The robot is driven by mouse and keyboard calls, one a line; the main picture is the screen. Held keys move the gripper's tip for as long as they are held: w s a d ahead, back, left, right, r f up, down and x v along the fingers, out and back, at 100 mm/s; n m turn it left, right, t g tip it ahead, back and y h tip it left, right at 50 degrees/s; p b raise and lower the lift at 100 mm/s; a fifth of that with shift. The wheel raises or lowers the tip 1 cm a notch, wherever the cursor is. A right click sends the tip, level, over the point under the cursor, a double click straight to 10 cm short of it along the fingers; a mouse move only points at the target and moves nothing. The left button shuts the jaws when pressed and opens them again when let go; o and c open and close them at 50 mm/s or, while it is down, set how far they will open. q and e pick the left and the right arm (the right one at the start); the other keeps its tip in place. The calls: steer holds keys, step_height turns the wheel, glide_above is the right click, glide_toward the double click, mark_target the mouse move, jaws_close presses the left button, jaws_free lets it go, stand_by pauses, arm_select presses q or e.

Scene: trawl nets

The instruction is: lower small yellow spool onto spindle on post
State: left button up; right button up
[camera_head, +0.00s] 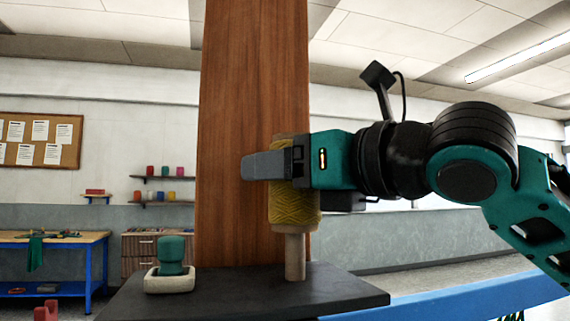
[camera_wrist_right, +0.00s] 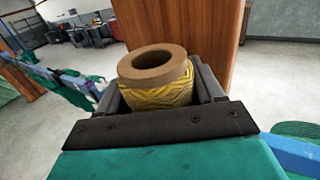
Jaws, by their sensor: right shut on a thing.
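The small yellow spool (camera_head: 296,212), wound with yellow cord on a tan core, is upright in my right gripper (camera_head: 268,167). The right gripper comes in from the right, shut around the spool's upper part. In the right wrist view, the spool (camera_wrist_right: 158,92) sits between both fingers, its tan ring top and open hole showing. The pale spindle (camera_head: 295,258) stands upright directly below the spool, in front of the wooden post (camera_head: 240,120). The spindle's top is hidden by the spool; I cannot tell how far it reaches inside. My left gripper is not in view.
A dark slab (camera_head: 340,287) lies under the spindle. A green knob-like piece (camera_head: 172,253) sits in a pale tray (camera_head: 170,281) at its left. A blue beam (camera_head: 450,298) runs at the lower right. A workbench (camera_head: 60,241) stands far left.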

steer(key=shift+f+b, duration=1.2)
steer(key=shift+f, duration=1.25)
steer(key=o, duration=1.2)
steer(key=v, duration=1.3)
